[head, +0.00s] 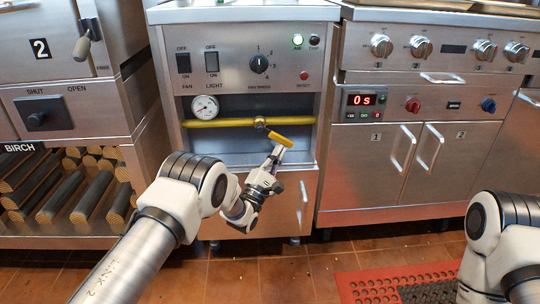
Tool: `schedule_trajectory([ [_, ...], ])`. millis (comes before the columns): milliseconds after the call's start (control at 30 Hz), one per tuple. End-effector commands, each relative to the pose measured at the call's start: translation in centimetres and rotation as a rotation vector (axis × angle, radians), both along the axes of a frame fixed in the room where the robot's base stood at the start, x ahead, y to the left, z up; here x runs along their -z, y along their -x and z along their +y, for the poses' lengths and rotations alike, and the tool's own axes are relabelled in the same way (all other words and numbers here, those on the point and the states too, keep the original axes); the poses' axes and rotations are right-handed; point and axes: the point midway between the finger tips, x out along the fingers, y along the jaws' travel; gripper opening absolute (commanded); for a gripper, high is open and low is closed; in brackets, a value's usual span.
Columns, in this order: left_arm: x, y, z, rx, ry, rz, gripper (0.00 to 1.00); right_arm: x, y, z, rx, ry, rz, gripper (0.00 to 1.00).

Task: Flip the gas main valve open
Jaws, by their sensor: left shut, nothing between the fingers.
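The gas main valve (260,123) sits midway along a horizontal yellow pipe (215,123) in the recess of the middle cabinet. Its yellow lever handle (281,139) slants down to the right from the pipe. My left gripper (277,152) is shut, with its tips just below the lever; whether they touch it I cannot tell. A round pressure gauge (205,108) stands above the pipe's left part. My right arm shows at the lower right edge, but its gripper is out of view.
Above the recess, a control panel (232,50) carries fan and light switches, a dial, a lit green lamp and a red reset button. A log rack (60,243) stands left; a red mat (385,281) lies on the floor.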

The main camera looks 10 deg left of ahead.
Motion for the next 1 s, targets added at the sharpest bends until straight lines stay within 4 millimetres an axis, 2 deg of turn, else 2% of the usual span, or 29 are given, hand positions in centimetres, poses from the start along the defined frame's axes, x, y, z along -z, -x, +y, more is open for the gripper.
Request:
schedule_trajectory([
  [67,-0.7,-0.1,-0.6,0.001,0.051,-0.016,0.0,-0.7,0.0,0.0,-0.001,0.0,0.001,0.4],
  [500,-3.1,-0.7,-2.4,0.0,0.044,-0.013,0.0,-3.2,0.0,0.0,-0.001,0.0,0.001,0.4],
  [1000,-3.9,-0.8,-2.8,-0.001,0.044,-0.012,0.0,-4.2,0.0,0.0,-0.001,0.0,0.001,0.4],
])
